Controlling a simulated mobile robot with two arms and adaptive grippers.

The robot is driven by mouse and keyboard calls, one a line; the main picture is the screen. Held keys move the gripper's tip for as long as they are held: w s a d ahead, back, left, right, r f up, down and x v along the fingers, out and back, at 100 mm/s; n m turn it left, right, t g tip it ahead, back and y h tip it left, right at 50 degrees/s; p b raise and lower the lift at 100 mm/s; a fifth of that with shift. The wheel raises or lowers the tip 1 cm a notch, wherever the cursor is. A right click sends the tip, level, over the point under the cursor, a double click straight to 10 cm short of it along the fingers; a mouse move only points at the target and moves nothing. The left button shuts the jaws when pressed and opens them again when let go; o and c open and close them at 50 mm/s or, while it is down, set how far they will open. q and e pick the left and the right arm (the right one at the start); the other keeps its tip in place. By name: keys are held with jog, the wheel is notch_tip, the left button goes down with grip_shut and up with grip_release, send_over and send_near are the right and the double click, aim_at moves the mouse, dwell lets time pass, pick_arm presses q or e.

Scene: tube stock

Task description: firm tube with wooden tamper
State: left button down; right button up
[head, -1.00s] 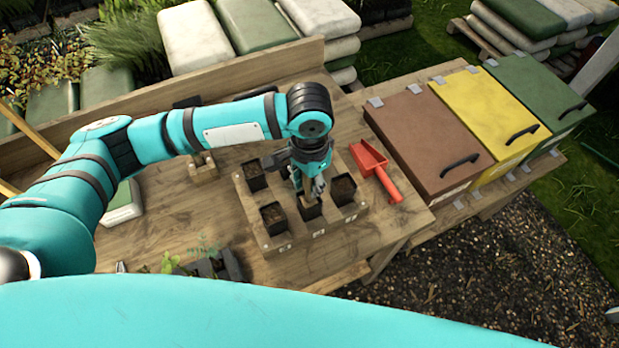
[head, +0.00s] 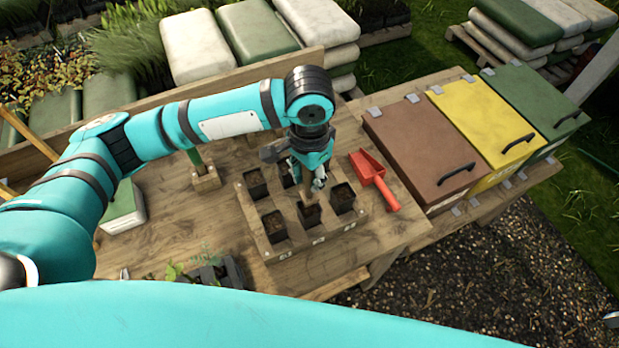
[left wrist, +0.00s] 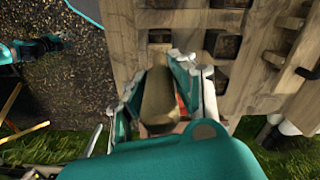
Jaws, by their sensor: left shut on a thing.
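A wooden rack (head: 283,252) holds several dark square tubes with brown soil, in two rows, on the bench. My left gripper (head: 316,182) points down over the rack and is shut on the wooden tamper (left wrist: 157,100). The gripper partly hides the back row.
A red scoop (head: 372,178) lies just right of the rack. Brown (head: 420,145), yellow (head: 480,115) and green (head: 535,95) lidded bins stand further right. A wooden block (head: 206,180) with a green-handled tool stands behind left. Small plants (head: 205,265) are at the front left.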

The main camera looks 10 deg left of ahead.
pick_arm(q)
jog(key=shift+r, duration=2.25)
